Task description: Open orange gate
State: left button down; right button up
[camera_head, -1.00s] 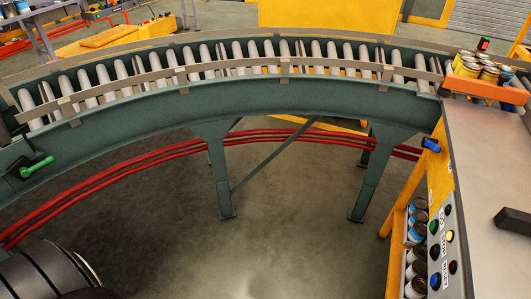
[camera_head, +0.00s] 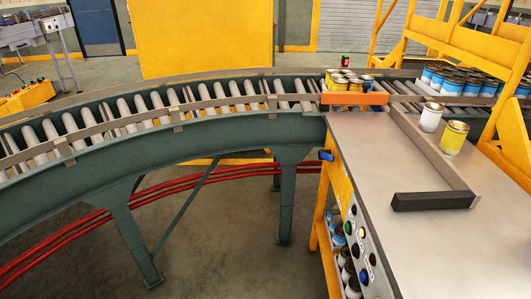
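The orange gate (camera_head: 353,98) is a low orange bar at the right end of the curved roller conveyor, where the rollers meet the metal worktable. It stands across the conveyor's end, in front of a group of yellow-labelled cans (camera_head: 349,83). A blue handle (camera_head: 326,155) sticks out at the worktable's left edge, below the gate. Neither of my grippers shows in the head view.
The roller conveyor (camera_head: 130,113) curves from the left to the worktable (camera_head: 385,160). An angled rail (camera_head: 435,200) and two loose cans stand on the table. A button panel (camera_head: 357,240) is on its side. Blue-labelled cans (camera_head: 460,82) stand behind. Open floor lies below the conveyor.

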aim_at(365, 97)
jog(key=i+j, duration=0.2)
jog(key=i, duration=0.15)
jog(key=i+j, duration=0.2)
jog(key=i, duration=0.2)
jog(key=i+j, duration=0.15)
jog(key=i, duration=0.2)
